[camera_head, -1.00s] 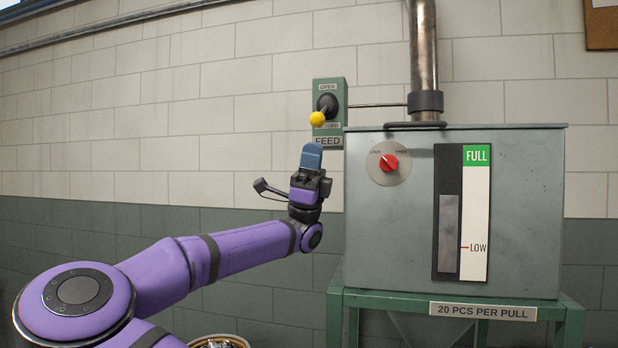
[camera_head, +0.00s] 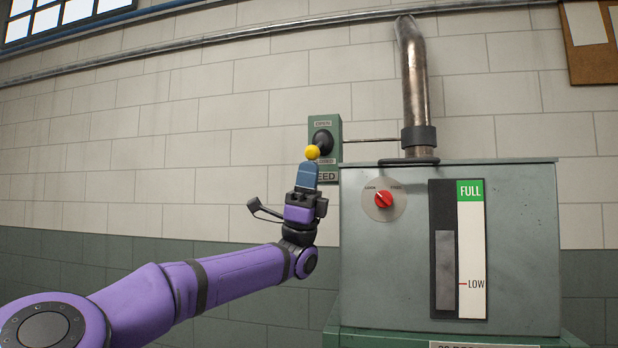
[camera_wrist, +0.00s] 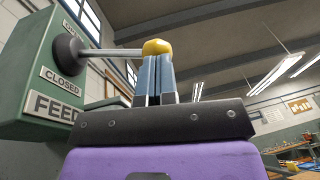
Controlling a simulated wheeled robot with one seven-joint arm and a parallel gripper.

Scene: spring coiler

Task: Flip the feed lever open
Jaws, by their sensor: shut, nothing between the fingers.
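The feed lever is a thin rod with a yellow knob (camera_head: 312,152). It sticks out from a black round pivot (camera_head: 322,137) on a green wall box (camera_head: 338,163), its knob slightly below the pivot in the head view. The box has an OPEN label above the pivot and CLOSED and FEED labels below. My gripper (camera_head: 310,165) is shut and empty, pointing up, with its blue fingertips just under the knob. In the wrist view the knob (camera_wrist: 156,46) sits right at the fingertips (camera_wrist: 157,57); I cannot tell if they touch.
A grey metal hopper (camera_head: 400,270) with a red selector knob (camera_head: 383,199) and a level gauge (camera_head: 457,250) stands to the right. A metal pipe (camera_head: 413,90) rises from it. The wall left of the box is clear.

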